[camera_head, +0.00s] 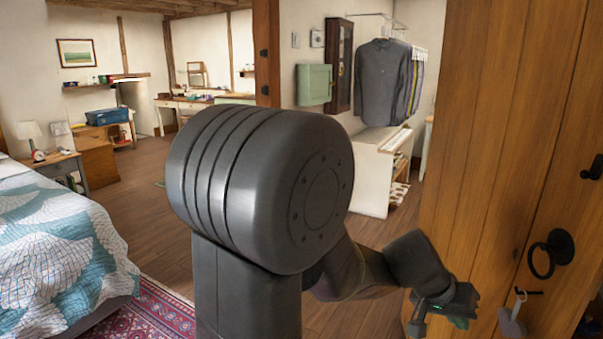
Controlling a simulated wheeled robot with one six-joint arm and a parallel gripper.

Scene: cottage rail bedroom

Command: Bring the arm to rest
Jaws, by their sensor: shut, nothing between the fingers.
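My arm stands large in the middle of the view, its thick dark grey joint hiding part of the room behind. The forearm reaches down to the right from behind that joint. My gripper (440,318) is at the lower right, low and in front of the wooden door. It is shut, and I see nothing held in it. Its fingertips are small and dark, near the bottom edge of the picture.
The wooden door (495,120) with a black ring handle (551,254) and a hanging padlock (512,322) is close on the right. A bed (60,245) and a red rug (155,308) lie left. A white shelf unit (372,180) stands behind. Open wooden floor (150,215) runs between.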

